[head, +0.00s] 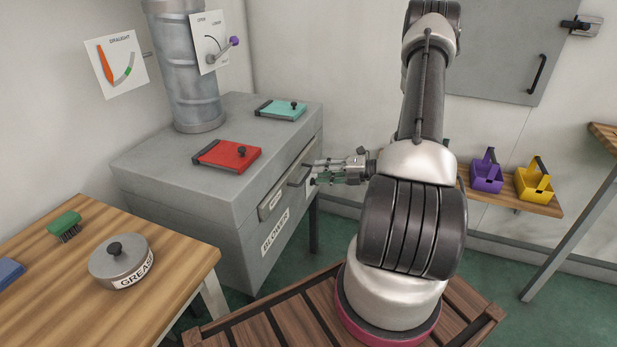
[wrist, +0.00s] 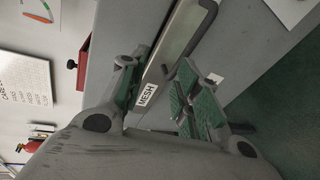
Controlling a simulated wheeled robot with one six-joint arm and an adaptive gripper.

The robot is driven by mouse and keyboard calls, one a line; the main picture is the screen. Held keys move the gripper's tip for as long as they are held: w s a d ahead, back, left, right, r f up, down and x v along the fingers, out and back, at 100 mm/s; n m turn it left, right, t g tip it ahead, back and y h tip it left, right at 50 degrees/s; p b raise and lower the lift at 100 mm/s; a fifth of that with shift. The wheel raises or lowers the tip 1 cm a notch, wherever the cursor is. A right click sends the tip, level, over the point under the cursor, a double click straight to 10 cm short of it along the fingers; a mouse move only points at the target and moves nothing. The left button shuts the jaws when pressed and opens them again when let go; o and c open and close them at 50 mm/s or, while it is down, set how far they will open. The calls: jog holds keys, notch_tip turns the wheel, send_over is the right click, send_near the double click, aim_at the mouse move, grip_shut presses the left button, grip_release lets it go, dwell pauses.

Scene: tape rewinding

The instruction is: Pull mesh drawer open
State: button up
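The mesh drawer (head: 270,207) is a pale front panel in the side of a grey cabinet, and it looks closed. In the wrist view its white MESH label (wrist: 147,95) shows between my fingers. A dark bar handle (head: 299,178) stands out from the panel; it also shows in the wrist view (wrist: 208,22). My gripper (head: 309,173) is at the handle, and in the wrist view (wrist: 163,68) its two green-padded fingers are spread, one on each side of the handle's near end. I cannot tell whether either finger touches it.
A wooden table (head: 180,240) with a grease tin (head: 120,262) stands at front left. A shelf with purple (head: 486,177) and yellow (head: 533,185) caddies is at right.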

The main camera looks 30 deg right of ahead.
aim_at(306, 176)
jog(key=w+a+f+m, duration=0.1)
jog(key=w, duration=0.1)
jog(key=w+f+m, duration=0.1)
jog(key=w+f, duration=0.1)
jog(key=w+a+f+m+t+h, duration=0.1)
jog(key=w, duration=0.1)
jog(key=shift+w+a+f, duration=0.15)
jog(key=shift+a+f, duration=0.2)
grip_shut()
